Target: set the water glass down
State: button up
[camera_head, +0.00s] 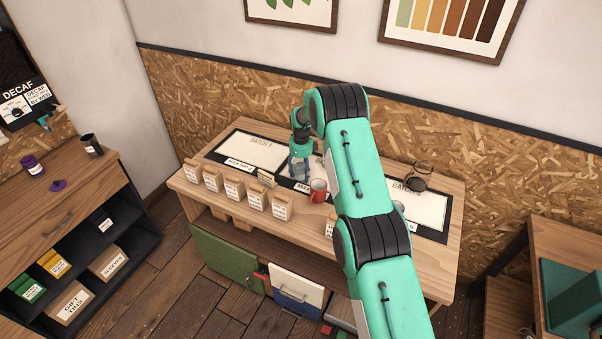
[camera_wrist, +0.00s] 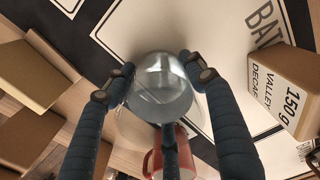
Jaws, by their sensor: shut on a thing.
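My gripper (camera_head: 298,165) is over the left-middle part of the wooden table (camera_head: 400,258), above the dark-bordered mat (camera_head: 232,148). In the wrist view my gripper (camera_wrist: 160,82) has its dark fingers closed around the clear water glass (camera_wrist: 162,90). The glass shows only faintly between the fingers in the head view. I cannot tell whether its base touches the mat. A red mug (camera_head: 318,191) stands just right of the gripper in the head view. In the wrist view the red mug (camera_wrist: 186,160) is partly hidden behind a finger.
Several tan labelled bags (camera_head: 256,196) line the table's front left edge. A labelled box, "Valley Decaf 150g" (camera_wrist: 279,88), is right of the glass in the wrist view. A dark glass-topped item (camera_head: 416,180) stands at the right. The mat's back left panel is clear.

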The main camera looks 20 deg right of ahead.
jog(key=shift+f, duration=0.1)
dwell(0.3)
jog(key=o, duration=1.5)
jog(key=shift+o, duration=0.2)
notch_tip(320, 180, up, 12)
jog(key=shift+r, duration=0.2)
